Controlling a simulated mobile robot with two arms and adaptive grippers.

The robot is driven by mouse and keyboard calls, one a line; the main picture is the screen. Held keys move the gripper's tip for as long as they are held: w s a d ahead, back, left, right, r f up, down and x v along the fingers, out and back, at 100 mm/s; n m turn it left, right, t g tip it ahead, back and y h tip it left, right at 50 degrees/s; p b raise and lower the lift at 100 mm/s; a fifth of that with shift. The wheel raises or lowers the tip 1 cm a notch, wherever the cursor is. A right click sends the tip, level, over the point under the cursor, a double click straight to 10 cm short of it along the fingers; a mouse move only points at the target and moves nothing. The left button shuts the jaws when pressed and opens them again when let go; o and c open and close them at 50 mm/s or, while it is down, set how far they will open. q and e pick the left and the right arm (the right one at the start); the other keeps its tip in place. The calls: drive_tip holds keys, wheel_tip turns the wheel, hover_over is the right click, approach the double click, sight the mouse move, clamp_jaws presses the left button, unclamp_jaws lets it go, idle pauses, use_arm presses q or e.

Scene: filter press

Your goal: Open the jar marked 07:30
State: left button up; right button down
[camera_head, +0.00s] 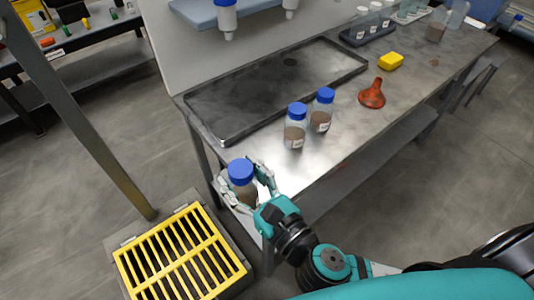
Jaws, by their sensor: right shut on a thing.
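My right gripper (252,184) is shut around a clear jar with a blue lid (240,172) and brown contents, at the near left corner of the bench. The jar looks upright with its lid on. Two similar blue-lidded jars stand on the bench: one jar (295,133) nearer and another jar (321,118) just behind it to the right. Both have their lids on and white labels too small to read, so I cannot tell which is marked 07:30. No label reads on the held jar. My left gripper is not in view.
A shallow dark tray (215,125) lies along the back of the metal bench (345,142). An orange-red funnel (372,95) and a yellow sponge (390,61) lie to the right. A yellow floor grate (180,252) is below left. The bench's front middle is clear.

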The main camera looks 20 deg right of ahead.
drive_tip(key=w+d+f, duration=0.5)
drive_tip(key=w+d, duration=0.4)
drive_tip(key=w, duration=0.4)
drive_tip(key=shift+f, duration=0.1)
drive_tip(key=c, duration=0.5)
unclamp_jaws()
